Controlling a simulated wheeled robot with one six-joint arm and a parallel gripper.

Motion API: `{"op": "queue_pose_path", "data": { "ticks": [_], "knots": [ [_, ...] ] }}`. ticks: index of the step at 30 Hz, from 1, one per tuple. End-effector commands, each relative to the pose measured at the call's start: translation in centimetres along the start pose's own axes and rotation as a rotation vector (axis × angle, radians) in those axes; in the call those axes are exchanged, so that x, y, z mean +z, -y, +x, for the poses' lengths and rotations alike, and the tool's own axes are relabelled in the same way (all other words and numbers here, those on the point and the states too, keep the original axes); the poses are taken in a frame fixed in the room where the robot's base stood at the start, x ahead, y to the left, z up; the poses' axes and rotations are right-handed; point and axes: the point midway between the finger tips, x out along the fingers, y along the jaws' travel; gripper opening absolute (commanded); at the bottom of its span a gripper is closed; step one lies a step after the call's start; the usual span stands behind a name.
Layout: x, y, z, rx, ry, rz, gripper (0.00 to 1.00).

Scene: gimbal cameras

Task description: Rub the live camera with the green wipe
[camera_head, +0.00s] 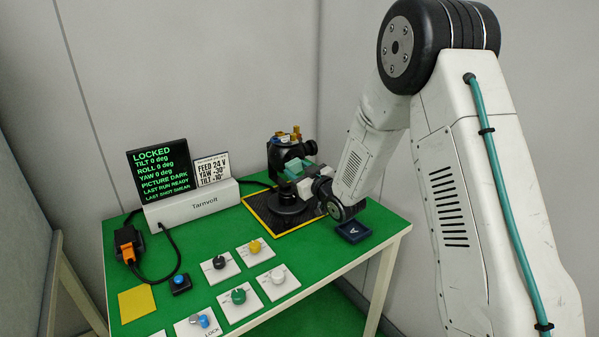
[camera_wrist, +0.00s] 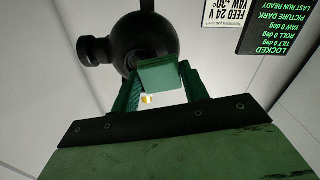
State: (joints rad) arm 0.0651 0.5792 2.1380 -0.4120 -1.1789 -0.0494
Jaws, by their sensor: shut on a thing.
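The camera (camera_head: 283,152) is a black unit with brass-coloured parts on top, on a gimbal with a round black base (camera_head: 290,207) at the table's back right. In the wrist view it is a round black body (camera_wrist: 150,38) with a short barrel at left. My gripper (camera_head: 306,176) is beside it, at its front right. In the wrist view my gripper (camera_wrist: 161,90) has its green fingers shut on the green wipe (camera_wrist: 163,78), a small green block. The wipe overlaps the lower edge of the black body; I cannot tell whether they touch.
A display (camera_head: 158,172) reads LOCKED and PICTURE DARK, beside a FEED 24 V sign (camera_head: 212,169). Several knobs (camera_head: 220,263) fill the front. A yellow square (camera_head: 136,303) lies at front left. A dark blue pad (camera_head: 353,231) marked A lies near the right edge, below my arm.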

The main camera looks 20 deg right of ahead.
Motion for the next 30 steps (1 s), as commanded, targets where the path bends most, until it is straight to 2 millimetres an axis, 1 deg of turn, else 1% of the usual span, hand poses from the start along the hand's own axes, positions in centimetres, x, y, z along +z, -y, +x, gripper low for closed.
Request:
{"op": "queue_pose_path", "data": {
  "ticks": [23,26,30],
  "knots": [
    [0.1,0.0,1.4,0.0,0.001,0.0,0.26],
    [0.1,-0.2,1.4,0.001,0.001,0.0,0.26],
    [0.3,-1.1,1.3,0.003,0.001,0.001,0.26]
  ]
}}
